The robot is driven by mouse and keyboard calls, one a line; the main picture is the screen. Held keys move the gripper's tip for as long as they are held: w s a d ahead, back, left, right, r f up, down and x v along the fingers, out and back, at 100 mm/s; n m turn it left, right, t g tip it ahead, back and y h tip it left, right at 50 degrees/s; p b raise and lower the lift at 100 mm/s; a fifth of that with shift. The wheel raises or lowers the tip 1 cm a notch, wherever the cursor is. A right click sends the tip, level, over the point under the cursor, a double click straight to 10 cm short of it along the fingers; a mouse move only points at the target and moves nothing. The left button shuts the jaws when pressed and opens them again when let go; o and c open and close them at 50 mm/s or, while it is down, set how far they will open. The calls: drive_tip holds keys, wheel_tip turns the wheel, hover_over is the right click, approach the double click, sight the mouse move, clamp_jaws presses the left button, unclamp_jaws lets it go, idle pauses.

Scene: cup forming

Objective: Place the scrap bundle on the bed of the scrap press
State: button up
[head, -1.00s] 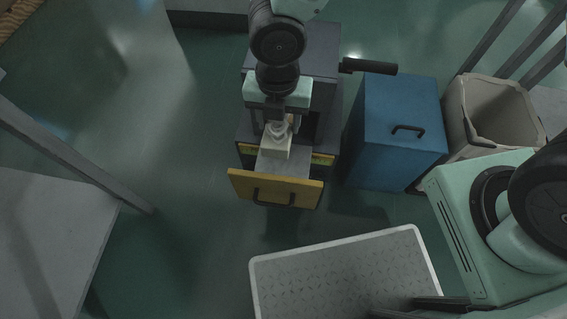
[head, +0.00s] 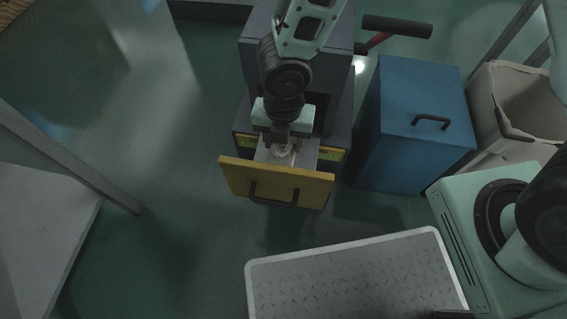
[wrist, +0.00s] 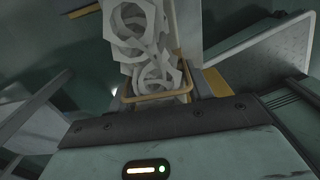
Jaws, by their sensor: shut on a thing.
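The scrap bundle (head: 283,152) is a pale, lattice-like stack. In the wrist view the bundle (wrist: 140,45) shows rings and hexagonal cut-outs. My gripper (head: 283,140) is shut on it, pointing down over the open front of the scrap press (head: 325,60). The press is a dark grey machine with a pulled-out drawer and a yellow front (head: 300,187). The bed (head: 305,157) is the light grey surface behind that front. The bundle is low over or within the bed area. My gripper hides part of it, and I cannot tell whether it touches the bed.
A dark lever handle (head: 398,27) sticks out at the press's upper right. A blue cabinet (head: 415,120) stands right of the press, with a beige bin (head: 515,110) beyond. A grey table (head: 45,240) is at left. Open green floor (head: 180,190) lies between.

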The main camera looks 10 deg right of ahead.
drive_tip(key=shift+f+b, duration=1.75)
drive_tip(key=shift+f, duration=2.05)
drive_tip(key=shift+f, duration=0.2)
drive_tip(key=o, duration=1.2)
drive_tip(key=shift+c, duration=0.2)
drive_tip(key=shift+r, duration=0.2)
wheel_tip(320, 180, up, 12)
drive_tip(key=p, duration=0.7)
drive_tip(key=shift+r, duration=0.1)
